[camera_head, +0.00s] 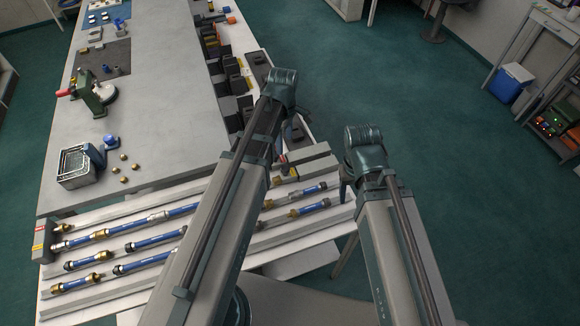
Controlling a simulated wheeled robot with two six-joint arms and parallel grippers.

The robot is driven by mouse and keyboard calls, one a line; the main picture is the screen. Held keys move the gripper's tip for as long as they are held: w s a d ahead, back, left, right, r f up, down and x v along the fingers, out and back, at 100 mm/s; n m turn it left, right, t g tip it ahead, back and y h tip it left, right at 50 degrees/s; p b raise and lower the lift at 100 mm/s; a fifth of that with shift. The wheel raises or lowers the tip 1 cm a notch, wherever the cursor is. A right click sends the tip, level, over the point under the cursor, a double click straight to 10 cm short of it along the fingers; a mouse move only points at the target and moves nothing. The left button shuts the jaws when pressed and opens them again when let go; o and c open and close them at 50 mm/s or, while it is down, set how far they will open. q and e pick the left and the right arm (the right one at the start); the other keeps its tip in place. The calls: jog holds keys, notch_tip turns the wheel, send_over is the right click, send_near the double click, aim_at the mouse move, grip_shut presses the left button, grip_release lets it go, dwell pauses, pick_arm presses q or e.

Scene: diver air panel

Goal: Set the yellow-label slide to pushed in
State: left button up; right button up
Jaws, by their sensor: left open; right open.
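A grey block (43,240) at the left end of the sloping white rack carries a red label and, below it, a yellow label (37,249). A second grey block (308,161) sits at the rack's upper right, partly behind my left arm, with small coloured marks at its left end. Whether the yellow-label slide is in or out cannot be told at this size. My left gripper (298,133) is open, mostly hidden behind its wrist, above the bench's right edge near the second block. My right gripper (345,184) is open, largely hidden, just right of the rack. Neither visibly holds anything.
Blue hoses with brass fittings (155,218) lie along the rack's rows. The grey bench (160,120) holds a wire basket (76,168), brass pieces, a green device (95,94) and dark blocks (235,85) along its right side. Open floor lies right, with a blue cooler (508,83) beyond.

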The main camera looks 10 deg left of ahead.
aim_at(285, 168)
pick_arm(q)
jog(key=shift+f, duration=0.15)
notch_tip(285, 168, down, 14)
jog(key=b, duration=1.3)
jog(key=shift+b, duration=0.4)
jog(key=shift+r, duration=0.2)
grip_shut()
